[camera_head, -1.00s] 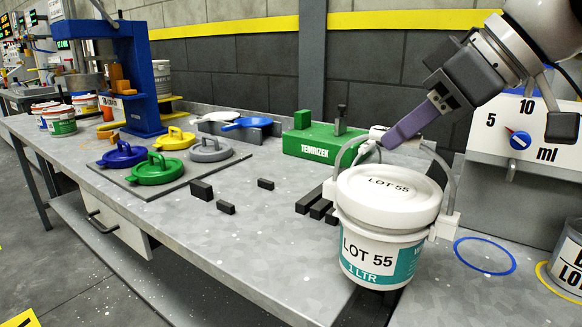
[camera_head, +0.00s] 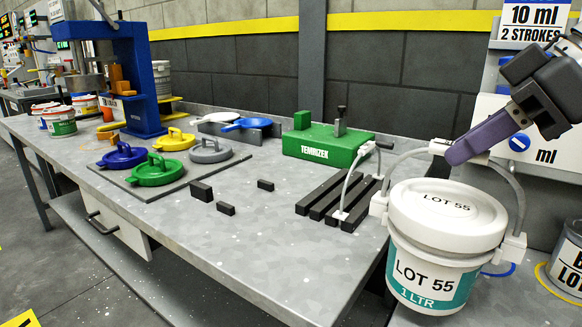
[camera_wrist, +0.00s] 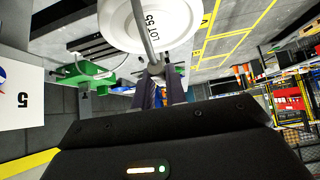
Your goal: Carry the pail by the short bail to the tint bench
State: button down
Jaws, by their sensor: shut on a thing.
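A white pail (camera_head: 434,262) with a teal band and "LOT 55" on its lid hangs upright from its curved bail (camera_head: 508,187). My gripper (camera_head: 456,153) has purple fingers shut on the white grip at the top of the bail. In the wrist view, my gripper (camera_wrist: 157,78) is at the bail's top, with the pail lid (camera_wrist: 150,22) beyond it. The right-hand bench (camera_head: 462,315) has a blue ring mark (camera_head: 514,268), partly hidden behind the pail. A dial panel marked "ml" (camera_head: 545,155) stands behind it, partly covered by my arm.
A grey can (camera_head: 568,260) is at the right edge. A gap separates the two benches.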

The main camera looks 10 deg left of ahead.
jog(key=shift+s+d+r+p, duration=0.15)
jog(key=shift+s+d, duration=0.35)
jog(key=shift+d, duration=0.65)
jog(key=shift+s+d+f+p, duration=0.1)
jog(key=shift+s+d+p, duration=0.25)
jog(key=shift+d, duration=0.8)
jog(key=shift+s+d+r+p, duration=0.1)
jog(key=shift+s+d, duration=0.5)
jog(key=shift+d, duration=0.55)
jog(key=shift+f+b, duration=1.45)
jog(key=shift+f, duration=0.3)
jog(key=c, duration=1.3)
grip_release()
jog(key=shift+c, duration=0.2)
notch_tip(320, 180, up, 6)
jog(key=p, duration=0.4)
jog(key=shift+s, duration=0.15)
